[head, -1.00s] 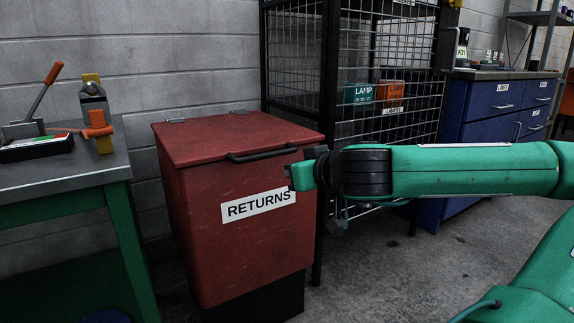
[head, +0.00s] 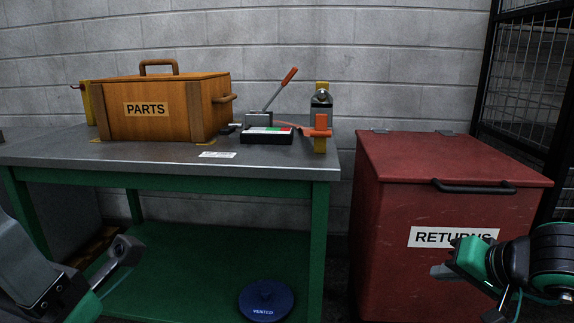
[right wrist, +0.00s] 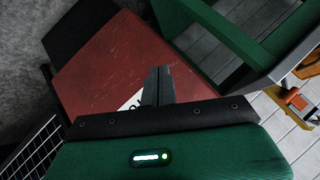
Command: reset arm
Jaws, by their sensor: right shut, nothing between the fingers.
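My right gripper (head: 442,271) is at the right of the head view, in front of the red returns bin (head: 455,190). In the right wrist view its two grey fingers (right wrist: 157,86) are together with nothing between them. Behind them are the bin's red face (right wrist: 105,70) and part of its white label. My left arm (head: 40,270) enters at the lower left of the head view, in front of the bench. A grey end part of it (head: 125,250) shows, but whether its jaws are open or shut is not clear.
A green-legged workbench (head: 200,172) holds a wooden parts box (head: 165,108), a lever tool (head: 275,95) and an orange-and-yellow clamp-like device (head: 320,120). A blue round lid (head: 266,299) lies on its lower shelf. A black mesh cage (head: 528,90) stands at the right.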

